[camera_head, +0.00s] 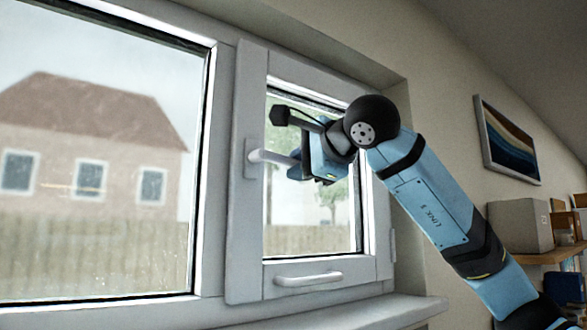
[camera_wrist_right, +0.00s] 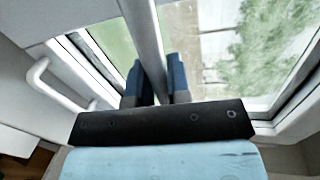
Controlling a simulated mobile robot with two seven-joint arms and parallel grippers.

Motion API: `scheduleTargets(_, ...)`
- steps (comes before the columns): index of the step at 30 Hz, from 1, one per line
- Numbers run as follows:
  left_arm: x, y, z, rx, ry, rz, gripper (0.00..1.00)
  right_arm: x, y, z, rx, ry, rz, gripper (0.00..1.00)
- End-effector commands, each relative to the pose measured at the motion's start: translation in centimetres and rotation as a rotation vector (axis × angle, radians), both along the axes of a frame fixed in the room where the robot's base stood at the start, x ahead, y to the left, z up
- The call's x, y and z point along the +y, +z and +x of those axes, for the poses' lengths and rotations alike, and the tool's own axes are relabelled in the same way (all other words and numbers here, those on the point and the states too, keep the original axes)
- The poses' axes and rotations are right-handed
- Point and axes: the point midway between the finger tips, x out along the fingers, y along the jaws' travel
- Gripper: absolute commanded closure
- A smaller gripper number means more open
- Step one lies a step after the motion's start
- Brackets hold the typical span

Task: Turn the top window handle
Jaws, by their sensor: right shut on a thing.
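The top window handle (camera_head: 268,157) is a pale grey lever on the left side of the small window's frame. It points roughly level to the right from its mounting plate (camera_head: 250,158). My right gripper (camera_head: 298,166) is shut on the handle's free end, in front of the glass. In the right wrist view the handle's bar (camera_wrist_right: 146,32) runs between the two blue fingers of my right gripper (camera_wrist_right: 155,82). A second handle (camera_head: 308,279) lies level on the bottom rail of the same window. It also shows at the left of the wrist view (camera_wrist_right: 48,88). My left gripper is not in view.
The small window's sash (camera_head: 247,230) looks closed in its frame. A larger fixed pane is at the left. A sill (camera_head: 350,312) runs below. A framed picture (camera_head: 507,140) and a shelf with a grey box (camera_head: 520,225) are on the right wall.

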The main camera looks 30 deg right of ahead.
Motion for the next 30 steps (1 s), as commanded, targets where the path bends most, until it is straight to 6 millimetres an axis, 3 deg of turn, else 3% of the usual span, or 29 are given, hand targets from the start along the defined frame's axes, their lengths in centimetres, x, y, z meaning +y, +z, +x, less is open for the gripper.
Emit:
scheduleTargets(10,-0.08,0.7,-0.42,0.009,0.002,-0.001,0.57,-0.06,1.07,-0.13,-0.011,0.0,-0.12,1.0)
scheduleTargets(25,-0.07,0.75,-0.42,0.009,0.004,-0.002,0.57,-0.05,1.13,-0.14,-0.014,0.0,-0.137,1.0)
scheduleTargets(26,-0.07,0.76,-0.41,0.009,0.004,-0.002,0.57,-0.05,1.14,-0.14,-0.014,0.0,-0.137,0.78)
scheduleTargets(27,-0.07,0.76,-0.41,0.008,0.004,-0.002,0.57,-0.05,1.14,-0.14,-0.014,0.0,-0.137,0.69)
scheduleTargets(29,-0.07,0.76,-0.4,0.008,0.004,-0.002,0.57,-0.04,1.12,-0.14,-0.014,0.0,-0.136,0.58)
scheduleTargets(30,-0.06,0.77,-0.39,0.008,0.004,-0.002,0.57,-0.04,1.11,-0.13,-0.013,0.0,-0.136,0.58)
